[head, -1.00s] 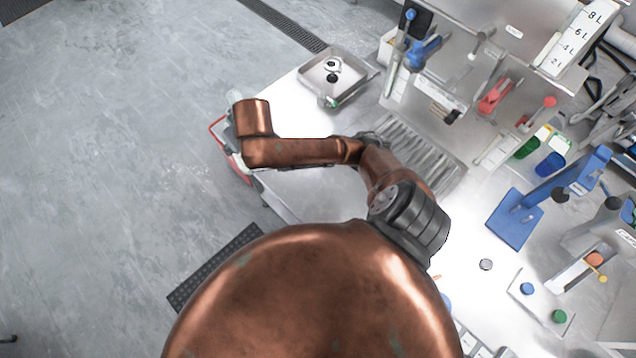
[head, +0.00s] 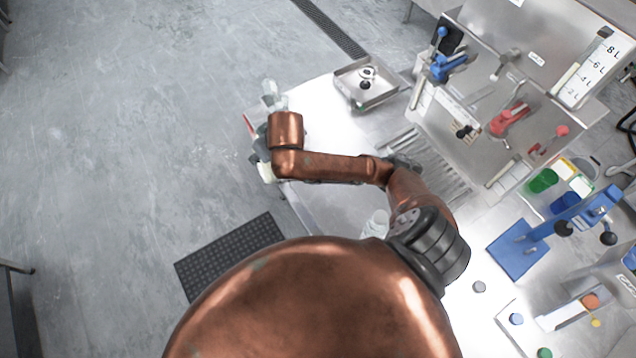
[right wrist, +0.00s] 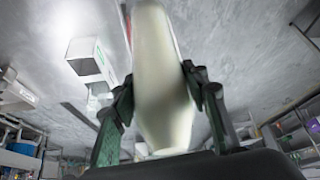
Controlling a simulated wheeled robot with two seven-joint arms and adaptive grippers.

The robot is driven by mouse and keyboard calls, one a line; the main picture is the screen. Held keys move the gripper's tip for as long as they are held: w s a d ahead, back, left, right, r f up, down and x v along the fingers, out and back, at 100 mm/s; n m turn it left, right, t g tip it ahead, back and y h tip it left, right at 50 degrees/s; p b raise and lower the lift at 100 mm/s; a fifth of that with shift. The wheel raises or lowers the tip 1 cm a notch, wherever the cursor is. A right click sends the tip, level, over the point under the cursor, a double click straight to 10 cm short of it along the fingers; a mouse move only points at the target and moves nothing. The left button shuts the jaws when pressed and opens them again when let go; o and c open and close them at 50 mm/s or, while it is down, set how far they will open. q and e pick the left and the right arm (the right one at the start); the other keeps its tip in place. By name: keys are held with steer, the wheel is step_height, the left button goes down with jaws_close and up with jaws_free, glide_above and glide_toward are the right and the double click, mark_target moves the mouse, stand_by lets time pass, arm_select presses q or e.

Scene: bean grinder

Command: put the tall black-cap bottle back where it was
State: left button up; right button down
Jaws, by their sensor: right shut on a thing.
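In the right wrist view a tall pale, translucent bottle (right wrist: 162,115) stands between the fingers of my right gripper (right wrist: 158,82). The fingers are shut on its sides. Its top runs out of the picture, and no black cap shows. In the head view a copper arm reaches to the left edge of the bench; its gripper end is mostly hidden behind the copper wrist. A clear bottle-like shape (head: 270,92) shows just beyond that wrist; I cannot tell whether it is the held bottle. My left gripper is not in view.
Another clear container (head: 376,224) stands on the bench beside the arm. A metal tray (head: 390,98) is at the back, near a ribbed drain plate (head: 430,165). A blue stand (head: 515,252) and levers fill the right. Open floor lies left of the bench.

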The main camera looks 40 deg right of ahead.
steer(key=s+d+r+n+g+y+p, duration=0.15)
steer(key=s+n+p, duration=0.25)
steer(key=s+p, duration=0.4)
steer(key=s+d+r+n+g+y+p, duration=0.1)
steer(key=s+d+n+y+p, duration=0.15)
steer(key=s+n+p, duration=0.45)
steer(key=w+d+f+m+b, duration=0.2)
steer(key=w+d+f, duration=0.4)
steer(key=d+f, duration=0.4)
step_height(320, 180, down, 3)
steer(key=shift+w+d+r, duration=0.1)
steer(key=shift+w+d, duration=0.2)
steer(key=shift+w, duration=0.1)
steer(key=c, duration=1.1)
jaws_free()
steer(key=shift+c, duration=0.2)
